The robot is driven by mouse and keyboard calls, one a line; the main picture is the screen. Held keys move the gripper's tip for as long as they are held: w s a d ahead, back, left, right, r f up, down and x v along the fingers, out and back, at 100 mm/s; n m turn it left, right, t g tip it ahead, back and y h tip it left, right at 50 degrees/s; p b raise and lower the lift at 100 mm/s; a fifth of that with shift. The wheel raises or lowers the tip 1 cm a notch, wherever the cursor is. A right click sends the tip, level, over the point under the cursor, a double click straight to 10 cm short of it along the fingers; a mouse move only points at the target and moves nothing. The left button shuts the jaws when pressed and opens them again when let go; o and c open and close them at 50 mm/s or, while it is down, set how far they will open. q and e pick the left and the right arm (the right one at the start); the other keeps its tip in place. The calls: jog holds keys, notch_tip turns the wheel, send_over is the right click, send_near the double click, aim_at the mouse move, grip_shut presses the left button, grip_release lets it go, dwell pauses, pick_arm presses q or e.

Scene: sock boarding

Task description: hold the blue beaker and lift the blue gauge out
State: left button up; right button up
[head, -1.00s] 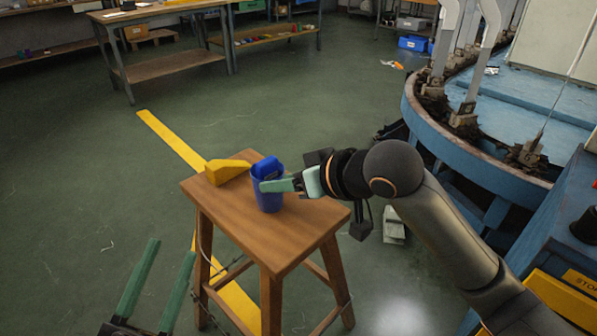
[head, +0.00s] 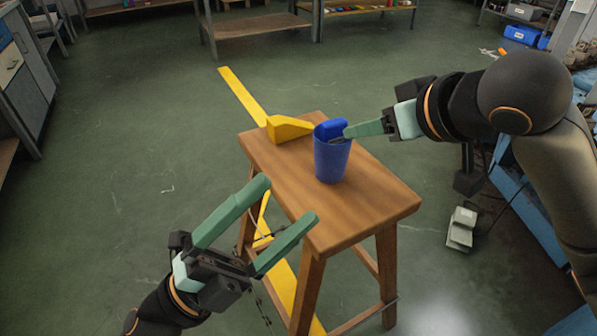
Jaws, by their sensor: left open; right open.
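The blue beaker (head: 332,163) stands upright on the wooden stool top. The blue gauge (head: 331,128) sits in it, its upper part showing above the rim and the rest hidden inside. My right gripper (head: 345,134) is open, reaching in from the right with its fingertips at the beaker's right rim, close to the gauge. I cannot tell whether it touches either one. My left gripper (head: 290,202) is open and empty. Its green fingers point up and right at the stool's front-left edge, apart from the beaker.
A yellow wedge-shaped block (head: 288,128) lies on the stool (head: 375,205) just left of the beaker. The front right of the stool top is bare. A yellow strip (head: 242,94) marks the floor. A workbench (head: 258,22) stands at the back.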

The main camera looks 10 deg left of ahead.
pick_arm(q)
jog(key=w+d+f+m+g+y, duration=0.1)
jog(key=w+d+f+m+g, duration=0.15)
jog(key=m, duration=0.45)
jog(key=m+t+y, duration=0.2)
jog(key=m+y, duration=0.6)
send_near(320, 159)
jog(key=w+d, duration=0.2)
jog(key=d, duration=0.1)
jog(key=shift+d+r, duration=0.1)
jog(key=shift+w+m+t+y, duration=0.25)
jog(key=shift+w+m+y, duration=0.05)
jog(key=shift+w, duration=0.2)
jog(key=x, duration=1.2)
jog(key=shift+w, duration=0.1)
jog(key=shift+c, duration=0.4)
jog(key=c, duration=1.1)
jog(key=shift+o, duration=0.2)
